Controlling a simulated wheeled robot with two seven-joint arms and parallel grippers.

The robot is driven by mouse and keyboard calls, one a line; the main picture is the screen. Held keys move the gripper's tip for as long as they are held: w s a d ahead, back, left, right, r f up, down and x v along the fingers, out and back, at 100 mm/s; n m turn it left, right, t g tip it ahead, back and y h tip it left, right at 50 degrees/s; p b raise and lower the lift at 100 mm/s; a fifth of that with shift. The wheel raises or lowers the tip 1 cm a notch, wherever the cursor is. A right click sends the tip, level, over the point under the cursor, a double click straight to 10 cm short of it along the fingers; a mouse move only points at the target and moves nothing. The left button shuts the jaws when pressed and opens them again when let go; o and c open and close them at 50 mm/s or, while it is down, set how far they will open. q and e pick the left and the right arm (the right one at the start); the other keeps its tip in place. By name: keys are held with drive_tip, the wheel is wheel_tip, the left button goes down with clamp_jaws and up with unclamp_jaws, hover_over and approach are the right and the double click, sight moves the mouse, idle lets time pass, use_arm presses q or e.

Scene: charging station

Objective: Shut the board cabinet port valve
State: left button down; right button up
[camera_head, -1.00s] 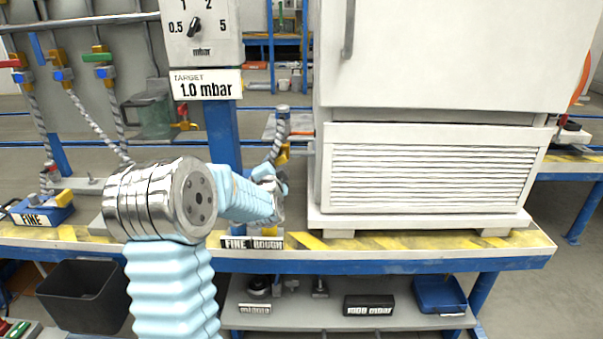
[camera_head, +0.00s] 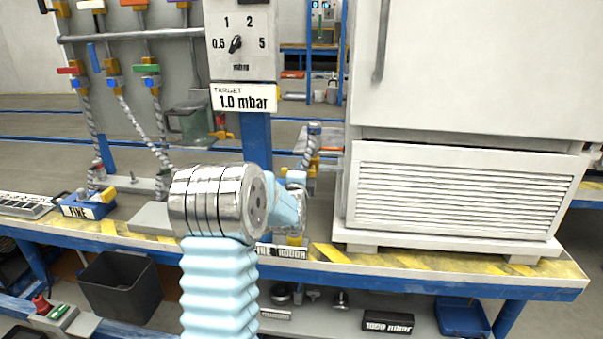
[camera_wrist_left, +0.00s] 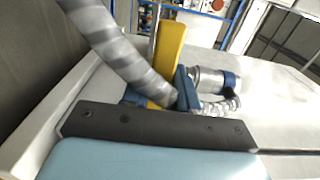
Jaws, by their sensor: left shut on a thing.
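The board cabinet port valve is beside the white cabinet's lower left. In the left wrist view its yellow lever (camera_wrist_left: 171,48) stands up next to a grey ribbed hose (camera_wrist_left: 112,45), with a dark blue body and a silver pipe (camera_wrist_left: 208,80) to the right. My left gripper (camera_head: 296,184) is at the valve in the head view, mostly hidden behind my own wrist. It is shut on the valve's yellow lever, though the contact itself is hard to see. Yellow parts show beside the hose (camera_head: 311,142) and below the gripper. My right gripper is not in view.
The white cabinet (camera_head: 455,190) stands close to the right of the gripper. A black bin (camera_head: 120,287) is below left.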

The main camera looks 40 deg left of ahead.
use_arm(q)
drive_tip(key=shift+d, duration=0.1)
drive_tip(key=c, duration=1)
unclamp_jaws()
drive_tip(key=shift+w, duration=0.1)
drive_tip(key=shift+o, duration=0.2)
drive_tip(key=v, duration=1.3)
drive_tip(key=shift+s+d, duration=0.25)
drive_tip(key=shift+s, duration=0.1)
